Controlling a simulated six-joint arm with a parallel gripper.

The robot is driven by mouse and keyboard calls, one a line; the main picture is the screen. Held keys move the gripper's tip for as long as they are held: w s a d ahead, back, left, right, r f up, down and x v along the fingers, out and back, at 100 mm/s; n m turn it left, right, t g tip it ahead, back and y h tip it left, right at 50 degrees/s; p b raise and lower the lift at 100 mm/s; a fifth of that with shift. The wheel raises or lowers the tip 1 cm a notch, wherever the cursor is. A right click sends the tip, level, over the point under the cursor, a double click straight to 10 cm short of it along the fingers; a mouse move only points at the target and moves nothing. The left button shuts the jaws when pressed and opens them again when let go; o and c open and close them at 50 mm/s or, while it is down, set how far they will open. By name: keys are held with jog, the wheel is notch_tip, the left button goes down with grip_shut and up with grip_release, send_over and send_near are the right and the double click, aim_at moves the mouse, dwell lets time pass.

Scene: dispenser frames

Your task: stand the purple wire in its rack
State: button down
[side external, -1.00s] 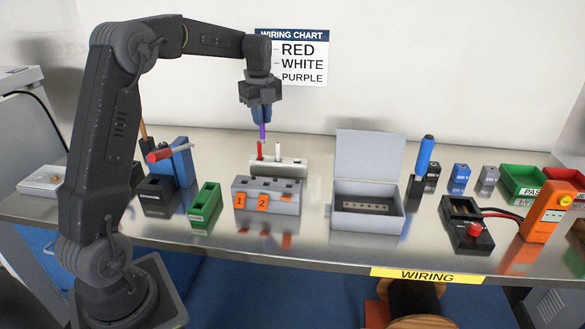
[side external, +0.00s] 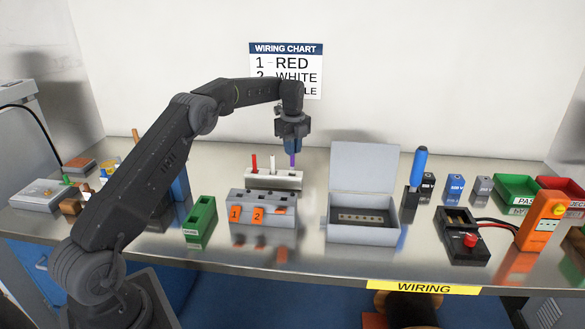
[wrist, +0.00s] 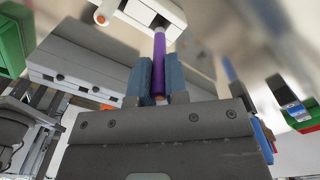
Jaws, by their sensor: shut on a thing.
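The white rack (side external: 262,183) stands at the back of the bench, with the red wire (side external: 254,163) and the white wire (side external: 273,163) upright in it. My gripper (side external: 292,150) is over the rack's right end, its blue fingers shut on the purple wire (side external: 292,161). The purple wire is upright, to the right of the white wire, its lower end at the rack's top; I cannot tell how deep it sits. The wrist view shows the purple wire (wrist: 159,65) between the fingers, its far end meeting the rack (wrist: 150,12).
A grey numbered block (side external: 262,207) stands in front of the rack. A green holder (side external: 199,221) is to its left, an open grey box (side external: 364,215) to its right. The wiring chart (side external: 286,70) hangs behind, partly covered by my arm.

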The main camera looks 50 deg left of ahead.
aim_at(293, 162)
jog(key=shift+f, duration=2.6)
jog(key=shift+f, duration=0.15)
jog(key=c, duration=1.1)
grip_release()
jog(key=shift+c, duration=0.2)
